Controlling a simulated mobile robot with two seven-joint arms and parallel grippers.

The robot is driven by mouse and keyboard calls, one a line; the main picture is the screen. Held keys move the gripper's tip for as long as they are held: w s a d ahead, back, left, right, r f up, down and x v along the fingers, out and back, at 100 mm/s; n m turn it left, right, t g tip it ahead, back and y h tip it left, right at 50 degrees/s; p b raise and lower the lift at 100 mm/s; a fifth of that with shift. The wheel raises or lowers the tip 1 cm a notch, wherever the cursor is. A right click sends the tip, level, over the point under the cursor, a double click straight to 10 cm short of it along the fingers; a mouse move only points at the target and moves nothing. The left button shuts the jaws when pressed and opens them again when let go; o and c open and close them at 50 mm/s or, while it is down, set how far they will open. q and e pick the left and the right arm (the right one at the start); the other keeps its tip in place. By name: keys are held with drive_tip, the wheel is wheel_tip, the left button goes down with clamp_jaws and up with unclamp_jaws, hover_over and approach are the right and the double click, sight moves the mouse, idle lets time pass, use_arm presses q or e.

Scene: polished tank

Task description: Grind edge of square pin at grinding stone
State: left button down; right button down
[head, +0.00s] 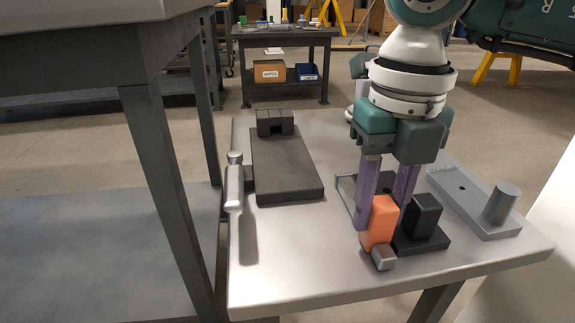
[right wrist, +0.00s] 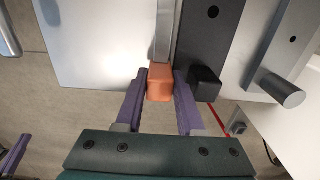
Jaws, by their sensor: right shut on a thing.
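My right gripper (head: 385,218) is shut on an orange square block (head: 380,222), with one purple finger on each side. A short grey square end (head: 384,259) sticks out low in front of the block. In the right wrist view a narrow grey bar (right wrist: 164,35) runs away from the orange block (right wrist: 160,83). Which piece is the square pin is not certain. A dark slab (head: 287,170) with a slotted block (head: 275,122) lies at the table's left; it may be the grinding stone. Part of my left gripper (right wrist: 15,156) shows at the right wrist view's edge.
A black square post (head: 425,215) on a black plate stands close beside the right finger. A grey plate (head: 460,195) with a grey cylinder (head: 501,203) lies further right. The table's front left (head: 290,260) is clear.

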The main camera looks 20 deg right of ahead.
drive_tip(key=shift+r+p, duration=2.45)
drive_tip(key=shift+r, duration=0.5)
